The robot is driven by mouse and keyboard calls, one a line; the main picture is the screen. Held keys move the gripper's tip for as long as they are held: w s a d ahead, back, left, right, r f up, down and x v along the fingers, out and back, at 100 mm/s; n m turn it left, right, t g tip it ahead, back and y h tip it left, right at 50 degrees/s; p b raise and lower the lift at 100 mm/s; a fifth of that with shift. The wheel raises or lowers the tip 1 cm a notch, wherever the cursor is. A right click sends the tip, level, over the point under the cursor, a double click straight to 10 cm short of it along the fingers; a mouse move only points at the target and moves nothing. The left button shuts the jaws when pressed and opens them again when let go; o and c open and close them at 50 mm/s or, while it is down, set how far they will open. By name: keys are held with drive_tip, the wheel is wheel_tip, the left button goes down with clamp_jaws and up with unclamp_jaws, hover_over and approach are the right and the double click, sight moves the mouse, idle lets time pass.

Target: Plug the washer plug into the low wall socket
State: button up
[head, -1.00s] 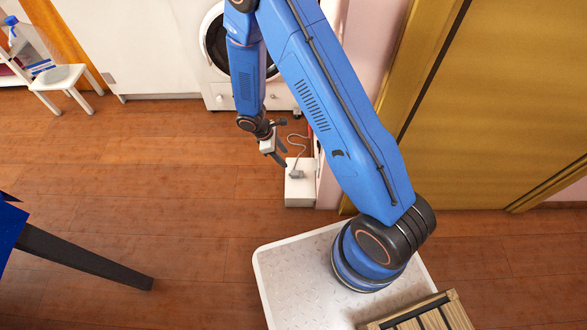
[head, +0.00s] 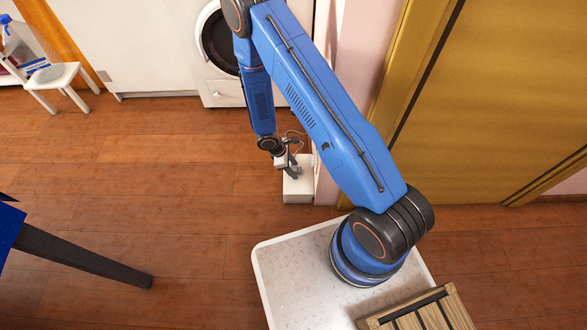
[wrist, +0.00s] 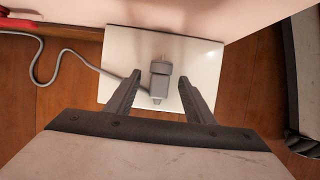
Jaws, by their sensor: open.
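My gripper (wrist: 160,85) is open, with one finger on each side of the plug and a gap to both; I cannot tell how far above the box the fingers are. In the head view my gripper (head: 294,173) is over the white box (head: 297,192) and mostly covers the plug. The low wall socket is not clearly visible in either view.
The white washer (head: 215,85) stands against the back wall. A pink wall (wrist: 200,14) rises right behind the box. A yellow door (head: 490,100) is at the right. The wooden floor (head: 170,190) left of the box is clear.

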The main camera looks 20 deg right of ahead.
sight(297, 169)
drive_tip(key=shift+f, duration=0.2)
drive_tip(key=c, duration=1.2)
drive_tip(key=shift+o, duration=0.2)
drive_tip(key=shift+r, duration=1.8)
